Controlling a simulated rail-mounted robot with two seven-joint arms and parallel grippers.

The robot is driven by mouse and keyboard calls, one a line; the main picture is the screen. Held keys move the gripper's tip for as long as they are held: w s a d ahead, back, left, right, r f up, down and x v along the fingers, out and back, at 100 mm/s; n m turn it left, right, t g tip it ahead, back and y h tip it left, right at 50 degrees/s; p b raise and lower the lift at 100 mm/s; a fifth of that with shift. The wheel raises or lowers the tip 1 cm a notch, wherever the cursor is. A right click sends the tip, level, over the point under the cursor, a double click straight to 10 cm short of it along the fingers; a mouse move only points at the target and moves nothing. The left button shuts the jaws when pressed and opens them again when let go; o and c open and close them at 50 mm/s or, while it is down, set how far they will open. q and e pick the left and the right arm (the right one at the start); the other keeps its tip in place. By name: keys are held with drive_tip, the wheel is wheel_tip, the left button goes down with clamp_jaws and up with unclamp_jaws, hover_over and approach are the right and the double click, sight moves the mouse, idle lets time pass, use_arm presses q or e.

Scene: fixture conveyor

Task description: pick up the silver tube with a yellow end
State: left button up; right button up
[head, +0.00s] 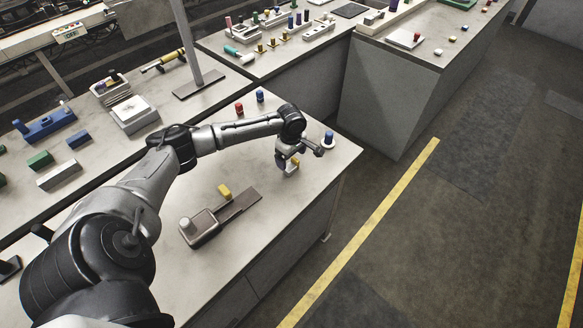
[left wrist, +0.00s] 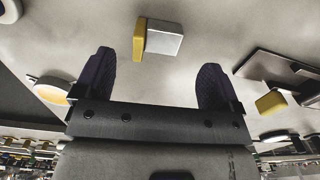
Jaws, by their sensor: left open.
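The silver tube with a yellow end shows in the left wrist view as a short silver piece (left wrist: 164,40) with a yellow end (left wrist: 139,41) on its left. It lies on the pale worktop. My left gripper (left wrist: 155,72) is open, with its two dark fingers spread wide. The tube appears just beyond the fingertips, within the span between them and not gripped. In the head view my left gripper (head: 287,160) is low over the near bench, and the tube (head: 292,171) is partly hidden by it. My right gripper is not in view.
On the same bench (head: 270,228) are a grey fixture with a white knob (head: 199,230), a brown plate (head: 240,205), a yellow block (head: 224,191), red (head: 239,109) and blue (head: 260,96) pegs, and a blue-topped piece (head: 328,138). The bench's right edge is close.

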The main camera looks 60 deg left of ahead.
sight(291, 166)
use_arm(q)
wheel_tip(291, 166, down, 4)
drive_tip(key=shift+a+f+b, duration=0.1)
drive_tip(key=shift+f+b, duration=0.1)
drive_tip(key=shift+b, duration=0.2)
drive_tip(key=shift+c, duration=0.2)
drive_tip(key=c, duration=1)
drive_tip(key=shift+r, duration=0.15)
